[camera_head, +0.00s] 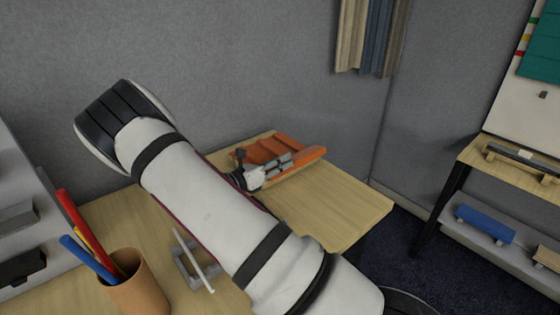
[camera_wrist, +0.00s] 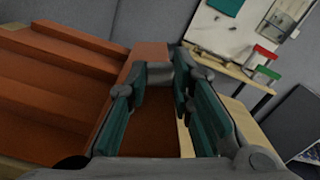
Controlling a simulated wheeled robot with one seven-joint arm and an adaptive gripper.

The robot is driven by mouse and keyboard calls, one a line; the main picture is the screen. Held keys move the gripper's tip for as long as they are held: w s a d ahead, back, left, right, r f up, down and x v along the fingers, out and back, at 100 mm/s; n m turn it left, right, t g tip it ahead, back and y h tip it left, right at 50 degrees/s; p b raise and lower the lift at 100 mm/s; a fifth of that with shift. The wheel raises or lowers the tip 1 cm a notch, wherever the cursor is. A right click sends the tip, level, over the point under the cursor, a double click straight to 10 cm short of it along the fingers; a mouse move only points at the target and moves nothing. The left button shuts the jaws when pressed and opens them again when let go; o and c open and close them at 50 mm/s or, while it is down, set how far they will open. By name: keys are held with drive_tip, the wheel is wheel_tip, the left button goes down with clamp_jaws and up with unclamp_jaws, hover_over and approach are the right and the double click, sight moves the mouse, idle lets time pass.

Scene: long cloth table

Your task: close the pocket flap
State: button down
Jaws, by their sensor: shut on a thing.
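An orange, ridged pocket piece (camera_head: 268,148) lies on the far part of the wooden table, near the wall. It fills the left of the wrist view (camera_wrist: 50,85), where its raised ribs show. My gripper (camera_head: 284,161) is at its near right side, low over the table. In the wrist view my gripper (camera_wrist: 164,75) has its teal-padded fingers on either side of a strip of orange material, which looks like the flap edge. The fingertips are close to it; the exact contact is hidden. How far the flap stands open cannot be told.
My arm crosses over the wooden table (camera_head: 340,215) and hides part of it. A pen cup (camera_head: 138,288) and a small grey frame (camera_head: 188,262) stand at the near left. A second table (camera_head: 510,170) is at the right. The table's right side is clear.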

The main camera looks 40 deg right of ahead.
drive_tip(key=c, duration=1.7)
unclamp_jaws()
drive_tip(key=shift+a, duration=0.1)
drive_tip(key=shift+s+a, duration=0.1)
drive_tip(key=shift+a, duration=3.6)
